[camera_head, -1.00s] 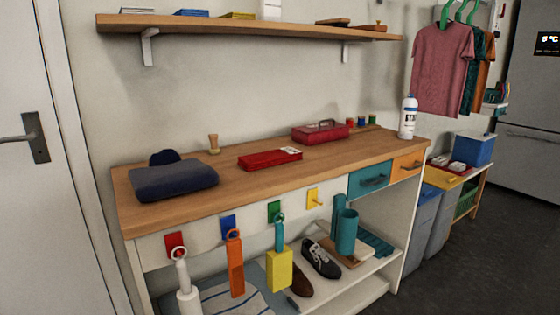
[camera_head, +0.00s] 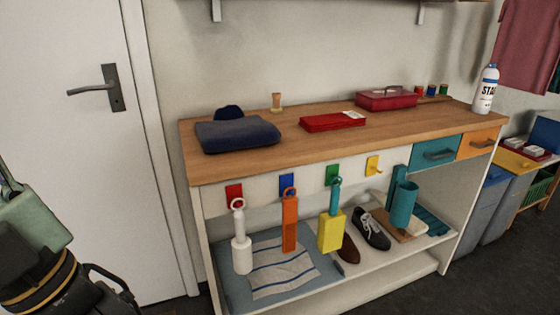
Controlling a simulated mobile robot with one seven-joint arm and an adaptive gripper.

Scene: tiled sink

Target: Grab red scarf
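A flat, folded red cloth with a small white tag (camera_head: 333,122), which looks like the red scarf, lies on the wooden worktop (camera_head: 300,153) near its middle. It lies between a folded dark blue cloth (camera_head: 237,135) and a red box with a handle (camera_head: 387,99). Nothing touches the red cloth. Part of my arm, with dark links that look like my gripper (camera_head: 105,290), shows at the lower left, in front of the door and well away from the worktop. I cannot make out its fingertips or anything between them.
A wooden peg-like item (camera_head: 277,103) stands behind the blue cloth, and a white bottle (camera_head: 486,90) stands at the right end. Handled tools, including an orange one (camera_head: 290,222), hang along the bench front. Shoes (camera_head: 371,228) rest on the lower shelf. The worktop's front strip is clear.

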